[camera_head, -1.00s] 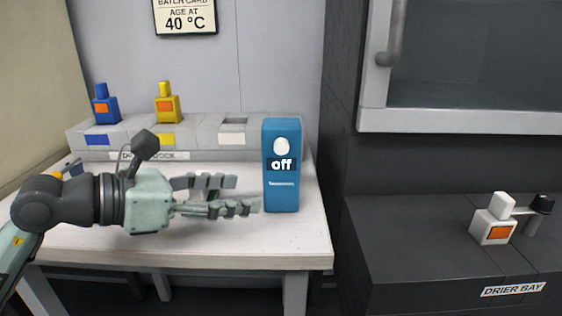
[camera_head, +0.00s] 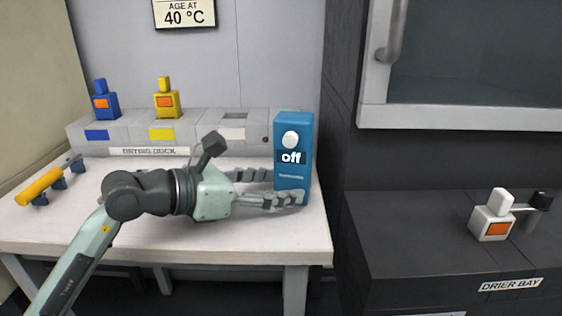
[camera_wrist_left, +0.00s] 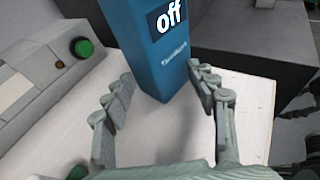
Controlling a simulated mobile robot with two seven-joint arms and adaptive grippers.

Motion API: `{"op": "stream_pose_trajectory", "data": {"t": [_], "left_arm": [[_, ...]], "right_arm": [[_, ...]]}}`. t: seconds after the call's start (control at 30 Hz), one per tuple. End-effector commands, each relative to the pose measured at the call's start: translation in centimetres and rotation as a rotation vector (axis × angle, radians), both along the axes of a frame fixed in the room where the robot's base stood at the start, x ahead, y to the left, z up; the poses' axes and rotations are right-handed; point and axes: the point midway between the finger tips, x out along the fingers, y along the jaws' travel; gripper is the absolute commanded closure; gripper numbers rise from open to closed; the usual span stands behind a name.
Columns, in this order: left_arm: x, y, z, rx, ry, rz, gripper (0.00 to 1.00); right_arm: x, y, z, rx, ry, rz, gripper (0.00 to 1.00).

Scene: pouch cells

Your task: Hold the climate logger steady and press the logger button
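The climate logger (camera_head: 293,165) is an upright blue box at the right end of the table, by the dock's right end. Its white button (camera_head: 290,139) is on the upper front, above a display reading "off". In the left wrist view the logger (camera_wrist_left: 150,60) stands between my fingers, its top cut off. My left gripper (camera_head: 284,186) is open around the logger's lower part, one finger on each side; it also shows in the left wrist view (camera_wrist_left: 163,85). A gap shows beside the fingers there; firm contact cannot be told. My right gripper is not in view.
The grey drying dock (camera_head: 150,151) along the table's back holds a blue bottle (camera_head: 104,105) and a yellow bottle (camera_head: 167,104). A yellow-handled tool (camera_head: 40,187) lies at the left. A white bottle (camera_head: 492,223) stands on the dark drier bay (camera_head: 420,250).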

Motion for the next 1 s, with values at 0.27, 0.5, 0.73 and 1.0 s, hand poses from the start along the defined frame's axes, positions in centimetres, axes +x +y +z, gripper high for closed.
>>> {"op": "stream_pose_trajectory", "data": {"t": [0.27,0.5,0.73,1.0], "left_arm": [[-0.02,0.02,-0.02,0.001,0.001,0.000,0.69],[-0.02,0.03,-0.01,0.000,0.000,0.000,0.98],[-0.03,0.02,0.00,0.000,0.000,0.000,0.99],[-0.02,0.03,0.00,0.000,0.000,0.000,0.65]], "right_arm": [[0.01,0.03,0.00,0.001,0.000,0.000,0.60],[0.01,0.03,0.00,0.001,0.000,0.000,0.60],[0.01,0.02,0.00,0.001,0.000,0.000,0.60],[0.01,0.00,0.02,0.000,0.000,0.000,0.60]]}}
